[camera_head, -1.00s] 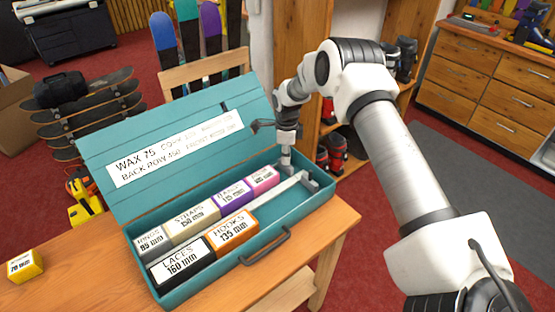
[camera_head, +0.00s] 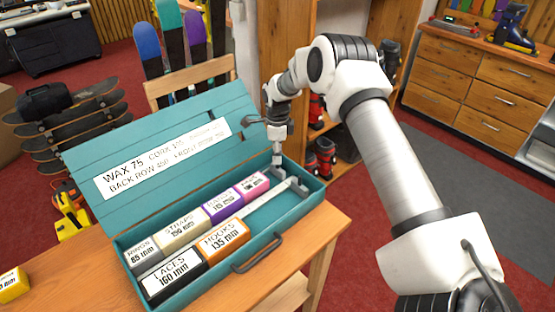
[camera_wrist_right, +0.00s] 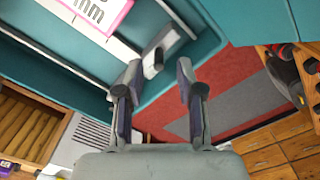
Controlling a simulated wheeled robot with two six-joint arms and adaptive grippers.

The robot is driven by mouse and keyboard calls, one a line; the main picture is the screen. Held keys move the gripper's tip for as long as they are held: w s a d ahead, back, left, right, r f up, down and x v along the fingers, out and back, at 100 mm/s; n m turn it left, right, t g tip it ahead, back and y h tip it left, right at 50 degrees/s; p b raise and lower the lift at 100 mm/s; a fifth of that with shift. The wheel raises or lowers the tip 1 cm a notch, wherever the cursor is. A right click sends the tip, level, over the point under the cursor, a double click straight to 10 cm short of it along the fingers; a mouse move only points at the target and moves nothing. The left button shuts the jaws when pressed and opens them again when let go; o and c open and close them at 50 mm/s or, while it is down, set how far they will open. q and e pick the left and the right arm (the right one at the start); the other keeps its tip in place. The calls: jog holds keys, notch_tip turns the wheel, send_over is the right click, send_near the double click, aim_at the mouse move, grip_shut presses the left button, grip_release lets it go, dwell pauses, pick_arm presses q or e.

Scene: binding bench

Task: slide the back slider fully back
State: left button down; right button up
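The teal box (camera_head: 207,290) stands on the wooden bench with its lid (camera_head: 100,150) open. A grey slider piece (camera_head: 299,187) shows at the right end inside the box, past the pink block (camera_head: 256,186); a grey upright knob (camera_wrist_right: 153,64) shows there in the right wrist view. I cannot tell front from back slider for certain. My right gripper (camera_head: 278,172) points down into the box's back right corner. In the right wrist view its fingers (camera_wrist_right: 158,95) are apart with nothing clearly between them, and the knob is just beyond the left finger. My left gripper is out of view.
Back row blocks include rings, straps (camera_head: 181,230), a purple block and the pink one. Front row holds laces (camera_head: 173,275) and hooks (camera_head: 223,238). A pale rail (camera_head: 268,200) runs rightwards. A yellow block (camera_head: 12,285) lies on the bench (camera_head: 330,225) at left.

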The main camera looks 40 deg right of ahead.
notch_tip(320, 180, up, 9)
dwell(0.5)
